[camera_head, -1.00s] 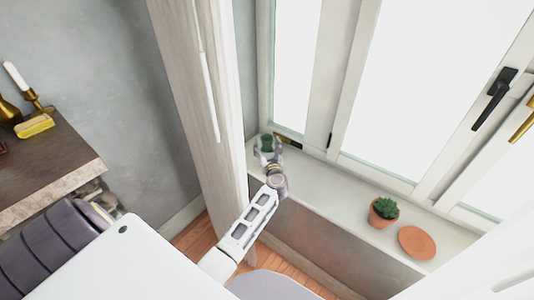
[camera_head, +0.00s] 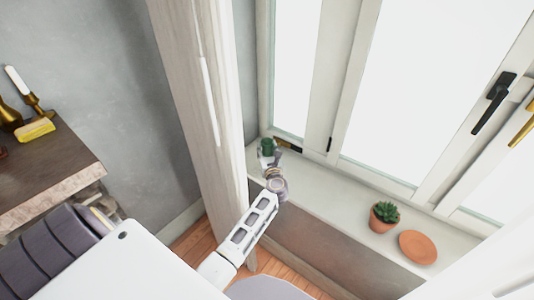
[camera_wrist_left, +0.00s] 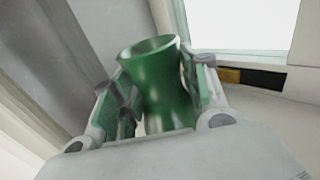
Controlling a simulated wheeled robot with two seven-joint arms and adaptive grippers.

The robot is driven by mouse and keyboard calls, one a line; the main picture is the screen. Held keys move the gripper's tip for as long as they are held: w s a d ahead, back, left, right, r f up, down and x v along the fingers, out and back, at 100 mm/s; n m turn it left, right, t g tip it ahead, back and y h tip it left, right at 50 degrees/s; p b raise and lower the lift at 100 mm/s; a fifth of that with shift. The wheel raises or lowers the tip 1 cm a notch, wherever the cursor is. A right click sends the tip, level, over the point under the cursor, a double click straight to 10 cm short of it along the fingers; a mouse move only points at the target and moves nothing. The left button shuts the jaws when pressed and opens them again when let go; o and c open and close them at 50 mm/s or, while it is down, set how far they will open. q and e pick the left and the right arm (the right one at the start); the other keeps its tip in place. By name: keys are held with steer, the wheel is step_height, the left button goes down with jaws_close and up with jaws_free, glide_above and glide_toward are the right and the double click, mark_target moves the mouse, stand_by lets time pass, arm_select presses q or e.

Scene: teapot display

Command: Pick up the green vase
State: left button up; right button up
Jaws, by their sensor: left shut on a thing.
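The green vase (camera_wrist_left: 160,85) is between the two fingers of my left gripper (camera_wrist_left: 160,90) in the left wrist view. The fingers press on its sides, and its flared open mouth shows above them. In the head view the green vase (camera_head: 267,146) is small, at the far left end of the windowsill. My left gripper (camera_head: 268,157) is around it there, shut on it. Whether the vase's base touches the sill is hidden. My right gripper does not show.
The white windowsill (camera_head: 335,195) holds a potted succulent (camera_head: 384,216) and a terracotta saucer (camera_head: 417,247) to the right. A pale curtain or post (camera_head: 205,110) stands close left of the gripper. The window frame (camera_head: 350,90) rises behind.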

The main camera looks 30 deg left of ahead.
arm_select(q)
steer(key=shift+r, duration=0.75)
steer(key=shift+r+p, duration=0.55)
steer(key=shift+r, duration=3.8)
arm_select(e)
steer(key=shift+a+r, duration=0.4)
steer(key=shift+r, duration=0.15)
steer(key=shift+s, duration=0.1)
